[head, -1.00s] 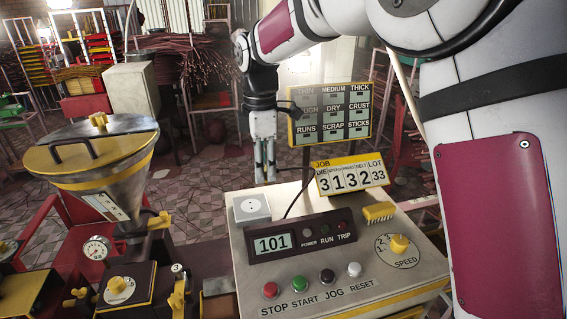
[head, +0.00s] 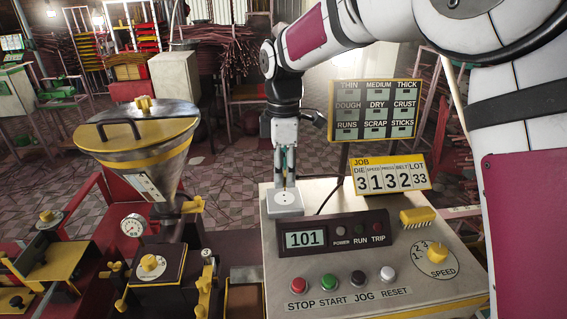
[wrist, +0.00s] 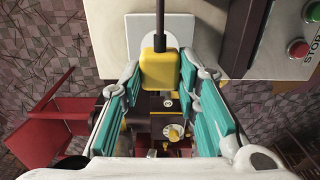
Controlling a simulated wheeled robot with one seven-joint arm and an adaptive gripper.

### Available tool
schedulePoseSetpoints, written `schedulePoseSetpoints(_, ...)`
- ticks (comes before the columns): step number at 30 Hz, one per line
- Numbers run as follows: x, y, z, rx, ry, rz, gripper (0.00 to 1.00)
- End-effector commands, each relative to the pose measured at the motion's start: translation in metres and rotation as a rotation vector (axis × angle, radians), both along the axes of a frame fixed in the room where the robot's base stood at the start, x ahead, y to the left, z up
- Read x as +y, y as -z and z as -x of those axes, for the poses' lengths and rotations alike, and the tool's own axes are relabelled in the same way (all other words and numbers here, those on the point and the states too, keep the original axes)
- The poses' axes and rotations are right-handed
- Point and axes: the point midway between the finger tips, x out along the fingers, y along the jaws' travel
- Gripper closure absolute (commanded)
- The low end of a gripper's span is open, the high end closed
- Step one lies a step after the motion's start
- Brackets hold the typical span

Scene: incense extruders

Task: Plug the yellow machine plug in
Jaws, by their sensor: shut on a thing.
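The yellow plug (wrist: 160,70) is between the teal finger pads of my gripper (wrist: 160,76) in the wrist view, its dark cable running up the picture. My gripper is shut on it. In the head view my gripper (head: 286,180) points down at the white socket box (head: 285,207) on the console's back left corner. The plug is mostly hidden by the fingers there, and I cannot tell whether it touches the socket. The socket box also shows behind the plug in the wrist view (wrist: 138,30).
The console (head: 266,245) carries a display reading 101 (head: 305,239), coloured buttons and a speed knob (head: 437,253). A JOB counter (head: 391,177) and a label board (head: 374,112) stand behind. A hopper machine (head: 145,152) stands left. The tiled floor behind the gripper is open.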

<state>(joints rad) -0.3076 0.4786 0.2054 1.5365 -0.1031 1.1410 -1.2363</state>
Motion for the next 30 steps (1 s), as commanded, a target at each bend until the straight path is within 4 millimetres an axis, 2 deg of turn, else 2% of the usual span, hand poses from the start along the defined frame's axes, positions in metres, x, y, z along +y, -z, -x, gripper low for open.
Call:
schedulePoseSetpoints(6, 0.0, 0.019, 0.0, 0.0, 0.0, 0.0, 0.99)
schedulePoseSetpoints(12, 0.0, 0.029, 0.0, 0.0, -0.001, 0.0, 0.99)
schedulePoseSetpoints(30, 0.0, 0.031, 0.0, -0.001, 0.0, 0.0, 0.99)
